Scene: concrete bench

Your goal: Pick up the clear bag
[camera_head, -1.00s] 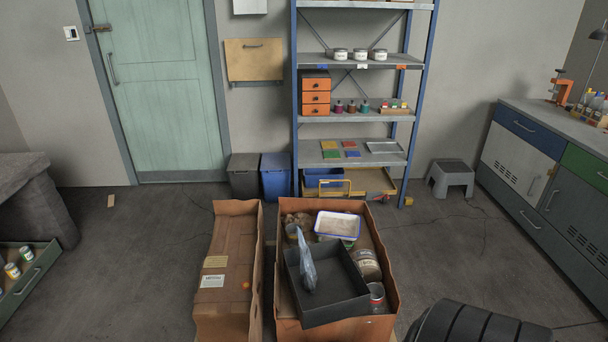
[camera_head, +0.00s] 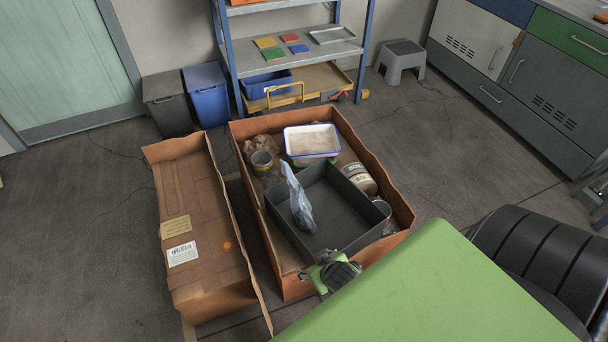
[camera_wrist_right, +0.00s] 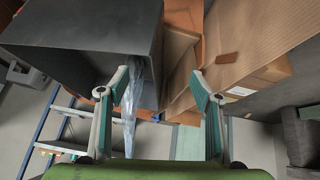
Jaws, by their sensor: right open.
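The clear bag (camera_head: 298,200) is a crumpled, bluish see-through bag. It stands up at the left side of a dark grey tray (camera_head: 347,230), which rests in an open cardboard box (camera_head: 252,206). My right gripper (camera_head: 333,273) is at the near edge of the tray, apart from the bag, and partly hidden by my green arm. In the right wrist view the right gripper (camera_wrist_right: 160,85) is open with nothing held. There the bag (camera_wrist_right: 132,100) shows beyond the fingers, close to the left one, beside the dark tray (camera_wrist_right: 85,40). My left gripper is not in view.
A shelf (camera_head: 290,55) and blue bin (camera_head: 207,97) stand behind.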

